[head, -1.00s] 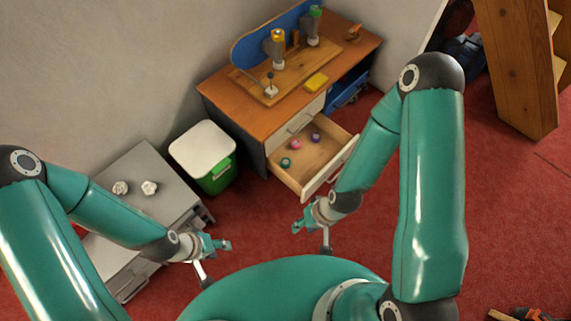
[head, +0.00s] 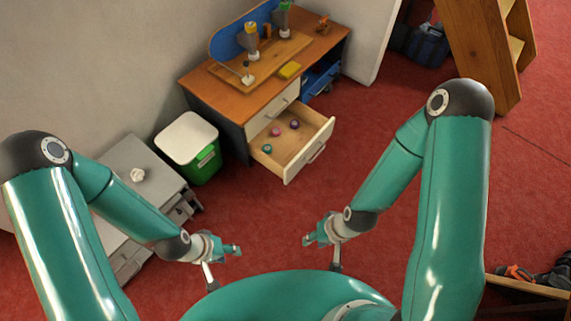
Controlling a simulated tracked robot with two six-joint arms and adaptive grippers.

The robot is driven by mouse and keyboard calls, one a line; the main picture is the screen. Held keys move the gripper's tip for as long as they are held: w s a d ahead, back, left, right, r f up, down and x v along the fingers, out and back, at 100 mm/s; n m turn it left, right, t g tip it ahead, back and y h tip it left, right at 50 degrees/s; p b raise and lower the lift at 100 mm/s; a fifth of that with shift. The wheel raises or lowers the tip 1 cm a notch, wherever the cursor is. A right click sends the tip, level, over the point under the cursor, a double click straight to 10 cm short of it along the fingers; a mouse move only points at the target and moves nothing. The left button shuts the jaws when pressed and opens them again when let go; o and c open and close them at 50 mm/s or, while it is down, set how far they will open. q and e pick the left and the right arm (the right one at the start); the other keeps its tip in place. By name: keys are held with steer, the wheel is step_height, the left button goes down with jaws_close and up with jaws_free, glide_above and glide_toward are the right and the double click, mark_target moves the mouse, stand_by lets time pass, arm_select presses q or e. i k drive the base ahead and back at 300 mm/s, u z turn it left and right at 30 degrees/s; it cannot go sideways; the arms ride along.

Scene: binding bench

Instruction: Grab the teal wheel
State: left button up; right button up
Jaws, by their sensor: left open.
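The teal wheel (head: 267,149) is a small round piece lying in the open desk drawer (head: 292,168), towards its front left. A pink wheel (head: 276,132) and a purple wheel (head: 294,124) lie further back in the same drawer. My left gripper (head: 224,266) is open and empty, low in the picture and apart from the drawer. My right gripper (head: 321,256) also looks open and empty, below the drawer in the picture. Neither gripper touches the teal wheel.
A grey cabinet (head: 128,155) is at the left.

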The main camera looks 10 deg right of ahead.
mark_target(266, 148)
steer(key=z, duration=0.25)
steer(key=k, duration=0.7)
steer(key=z, duration=0.65)
steer(key=i, duration=2.4)
steer(key=u, duration=0.65)
